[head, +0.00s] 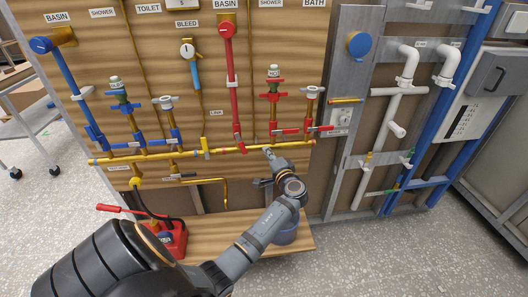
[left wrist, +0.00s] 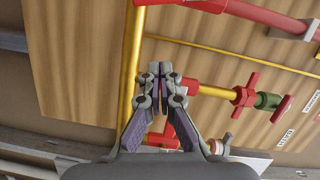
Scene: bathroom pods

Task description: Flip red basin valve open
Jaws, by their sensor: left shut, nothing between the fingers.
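The red basin pipe (head: 230,75) runs down the wooden panel from the BASIN label. A red lever valve (head: 238,141) sits at its lower end, just above the brass pipe (head: 190,153). In the left wrist view, red parts of that line (left wrist: 255,14) cross the top edge, partly cut off. My left gripper (head: 268,150) is right of the valve and apart from it, near the brass pipe. Its fingers (left wrist: 160,72) are shut and empty, beside the brass pipe and a red fitting (left wrist: 191,86). My right gripper is not in view.
A red and green shower valve (head: 273,92) stands above my left gripper, with red pipework (head: 287,131) close by. A blue pipe (head: 65,70) is at the left. A wooden ledge (head: 215,240) with a red pump (head: 172,240) lies below.

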